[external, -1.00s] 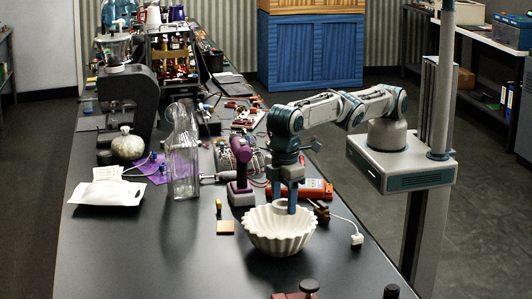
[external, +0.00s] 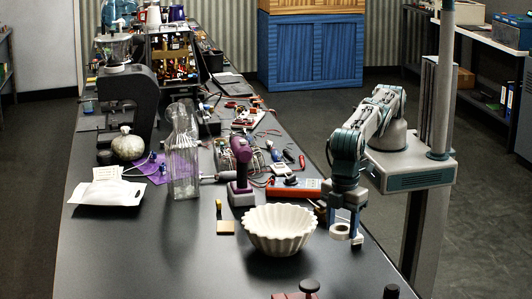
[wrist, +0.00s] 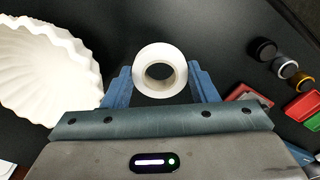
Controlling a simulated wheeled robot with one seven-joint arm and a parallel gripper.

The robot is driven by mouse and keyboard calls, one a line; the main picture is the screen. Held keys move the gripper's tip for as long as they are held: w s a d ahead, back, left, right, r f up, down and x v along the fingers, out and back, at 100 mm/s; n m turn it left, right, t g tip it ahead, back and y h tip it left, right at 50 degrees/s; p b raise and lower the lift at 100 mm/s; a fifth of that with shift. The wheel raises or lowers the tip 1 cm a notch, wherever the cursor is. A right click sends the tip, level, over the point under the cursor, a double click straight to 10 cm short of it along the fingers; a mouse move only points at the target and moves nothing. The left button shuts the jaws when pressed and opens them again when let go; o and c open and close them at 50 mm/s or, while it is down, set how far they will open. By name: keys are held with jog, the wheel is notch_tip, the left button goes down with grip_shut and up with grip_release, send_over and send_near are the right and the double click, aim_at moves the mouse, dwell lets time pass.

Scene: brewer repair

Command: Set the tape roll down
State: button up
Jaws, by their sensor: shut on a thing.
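The white tape roll (external: 340,232) is between the fingers of my gripper (external: 345,236), near the right edge of the dark table. In the wrist view my gripper (wrist: 160,74) is shut on the tape roll (wrist: 141,72), with a blue finger on either side and the roll's hole facing the camera. The exact gap between roll and tabletop is hard to tell. A white fluted bowl (external: 278,240) stands left of my gripper; it also shows at the left of the wrist view (wrist: 45,65).
A dark red object (external: 295,296) is at the front edge. Several small round parts (wrist: 283,67) are at right in the wrist view.

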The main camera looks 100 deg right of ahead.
jog(key=b, duration=0.4)
send_over(338, 268)
notch_tip(338, 268, down, 5)
jog(key=shift+f, duration=0.1)
jog(key=shift+f+p, duration=0.6)
jog(key=shift+f, duration=1.65)
jog(key=shift+f, duration=0.15)
jog(key=o, duration=1)
notch_tip(338, 268, up, 8)
jog(key=shift+f+p, duration=0.1)
jog(key=shift+p, duration=0.6)
